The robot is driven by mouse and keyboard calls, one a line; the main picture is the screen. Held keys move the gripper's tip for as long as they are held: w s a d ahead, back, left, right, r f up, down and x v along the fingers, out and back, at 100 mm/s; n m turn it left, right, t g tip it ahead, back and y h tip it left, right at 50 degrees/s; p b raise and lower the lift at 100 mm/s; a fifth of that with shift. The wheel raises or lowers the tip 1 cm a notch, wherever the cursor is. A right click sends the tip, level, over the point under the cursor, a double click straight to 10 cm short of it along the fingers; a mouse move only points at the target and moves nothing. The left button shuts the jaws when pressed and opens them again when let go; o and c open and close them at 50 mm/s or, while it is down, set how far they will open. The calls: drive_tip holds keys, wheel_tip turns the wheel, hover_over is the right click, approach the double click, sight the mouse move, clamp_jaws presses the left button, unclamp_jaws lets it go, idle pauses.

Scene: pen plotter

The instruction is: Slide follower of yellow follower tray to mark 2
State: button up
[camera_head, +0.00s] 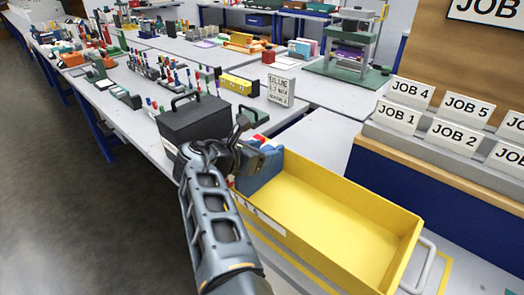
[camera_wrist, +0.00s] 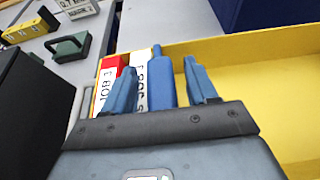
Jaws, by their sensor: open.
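The yellow follower tray (camera_head: 345,190) lies on the right of the bench in the head view, and its yellow wall (camera_wrist: 225,48) crosses the wrist view. A blue follower (camera_head: 262,172) stands near its left end, with the rest of the tray empty. In the wrist view a raised blue part of the follower (camera_wrist: 158,78) stands between the two blue fingers of my gripper (camera_wrist: 163,90). My gripper (camera_head: 246,150) is open over the tray's left end. Contact with the follower cannot be told. A white strip on the near wall is partly hidden by my arm; mark 2 is not readable.
Red and white job cards (camera_wrist: 112,70) stand just left of the follower. A dark box with a handle (camera_head: 195,120) stands close left of the tray. Job-label holders (camera_head: 455,138) line the right. A white handle (camera_head: 425,268) projects from the tray's right end.

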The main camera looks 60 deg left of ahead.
drive_tip(key=shift+p+v, duration=0.6)
drive_tip(key=shift+v, duration=3.3)
drive_tip(key=shift+f, duration=0.15)
